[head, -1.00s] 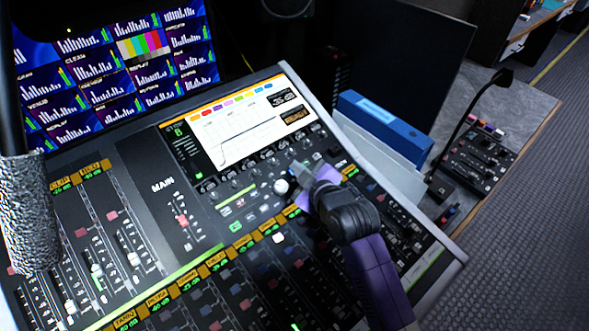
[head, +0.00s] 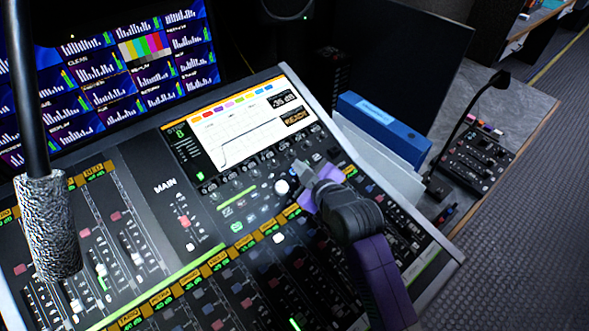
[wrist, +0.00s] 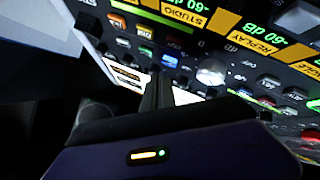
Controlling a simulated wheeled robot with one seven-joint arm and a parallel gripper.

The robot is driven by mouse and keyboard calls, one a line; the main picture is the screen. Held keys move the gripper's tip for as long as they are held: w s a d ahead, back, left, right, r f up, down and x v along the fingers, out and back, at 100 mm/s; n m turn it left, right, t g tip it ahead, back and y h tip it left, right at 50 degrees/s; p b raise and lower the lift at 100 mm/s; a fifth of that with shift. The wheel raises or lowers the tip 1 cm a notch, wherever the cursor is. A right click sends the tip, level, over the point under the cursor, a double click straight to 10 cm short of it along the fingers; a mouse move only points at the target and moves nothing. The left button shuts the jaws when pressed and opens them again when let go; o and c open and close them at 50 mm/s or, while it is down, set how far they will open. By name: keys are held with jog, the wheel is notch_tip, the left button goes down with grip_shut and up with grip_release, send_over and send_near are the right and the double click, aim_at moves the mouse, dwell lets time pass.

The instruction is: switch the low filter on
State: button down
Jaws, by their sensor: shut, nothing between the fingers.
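The mixing console (head: 150,160) fills the lower half of the head view, with a lit screen (head: 245,135) showing a curve that is low at its left end. Below the screen are rows of small knobs and buttons (head: 235,205) and a round white knob (head: 281,187). I cannot read which control is the low filter. My gripper (head: 304,170) is shut and empty, its tips low over the panel just right of the white knob. The wrist view shows my gripper's tips (wrist: 160,86) near coloured buttons (wrist: 150,55) and the knob (wrist: 212,72); contact cannot be told.
A grey fuzzy microphone (head: 48,225) hangs over the faders at left. A blue binder (head: 383,122) and white papers (head: 380,155) stand beside the console's right edge. A small control box with a gooseneck (head: 478,160) sits on the side desk.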

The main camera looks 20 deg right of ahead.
jog(key=r+p, duration=0.1)
jog(key=s+r+p, duration=0.1)
jog(key=r, duration=0.1)
jog(key=r+p, duration=0.1)
jog(key=shift+s+d+r+p, duration=0.2)
jog(key=shift+s+d+p, duration=0.05)
jog(key=shift+s+p, duration=0.15)
dwell(0.6)
jog(key=s+d+r+m+t+h, duration=0.2)
jog(key=s+r+m+t, duration=0.25)
jog(key=r, duration=0.25)
jog(key=s+a+f+m+g, duration=0.1)
jog(key=s+m, duration=0.1)
jog(key=s, duration=1.6)
jog(key=s+a+f+m+g+y+b, duration=0.1)
jog(key=s+g, duration=0.1)
jog(key=s, duration=1.7)
jog(key=shift+s+f+m, duration=0.2)
jog(key=shift+f+m, duration=0.15)
jog(key=shift+f, duration=0.05)
